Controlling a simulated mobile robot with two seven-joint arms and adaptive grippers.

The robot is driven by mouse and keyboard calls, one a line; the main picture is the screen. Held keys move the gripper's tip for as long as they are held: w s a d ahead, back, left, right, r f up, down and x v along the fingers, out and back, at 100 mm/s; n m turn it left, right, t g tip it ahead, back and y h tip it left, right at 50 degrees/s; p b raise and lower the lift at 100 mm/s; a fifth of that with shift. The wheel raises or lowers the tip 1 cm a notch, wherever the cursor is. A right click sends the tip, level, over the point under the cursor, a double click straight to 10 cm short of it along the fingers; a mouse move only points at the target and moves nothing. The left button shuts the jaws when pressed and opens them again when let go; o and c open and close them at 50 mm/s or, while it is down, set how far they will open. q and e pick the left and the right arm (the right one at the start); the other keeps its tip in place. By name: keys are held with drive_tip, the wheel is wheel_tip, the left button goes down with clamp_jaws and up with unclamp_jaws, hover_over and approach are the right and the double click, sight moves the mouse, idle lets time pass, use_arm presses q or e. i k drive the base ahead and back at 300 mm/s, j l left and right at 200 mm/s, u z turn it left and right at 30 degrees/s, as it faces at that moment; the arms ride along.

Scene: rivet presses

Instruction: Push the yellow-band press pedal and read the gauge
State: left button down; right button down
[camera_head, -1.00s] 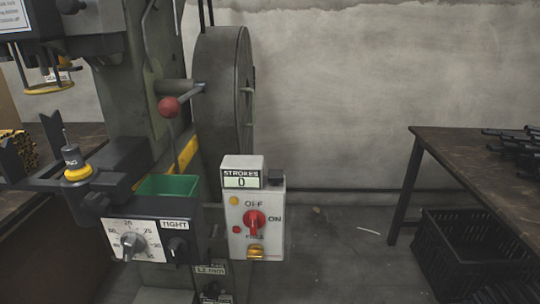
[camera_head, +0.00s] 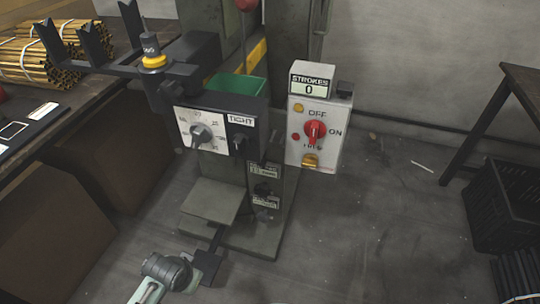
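The press carries a yellow band (camera_head: 153,62) around a dark fitting on its front arm. Low on the press, a flat grey-green plate (camera_head: 210,201), which looks like the pedal, sits above the floor base. The dial (camera_head: 200,132) has a grey knob beside a label reading TIGHT. The strokes counter (camera_head: 309,89) shows 0. My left gripper (camera_head: 218,238) reaches in from the lower left, with its dark tip just in front of and below the plate. Contact and finger opening are unclear. My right gripper is not in view.
A control box (camera_head: 332,150) with a red knob stands right of the dial. A bench with bundled brass-coloured rods (camera_head: 25,62) is at left. A dark table (camera_head: 525,85) and black crate (camera_head: 505,205) stand at right. The floor (camera_head: 390,240) between press and crate is clear.

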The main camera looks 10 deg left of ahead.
sight(208, 262)
drive_tip(key=u, duration=1.2)
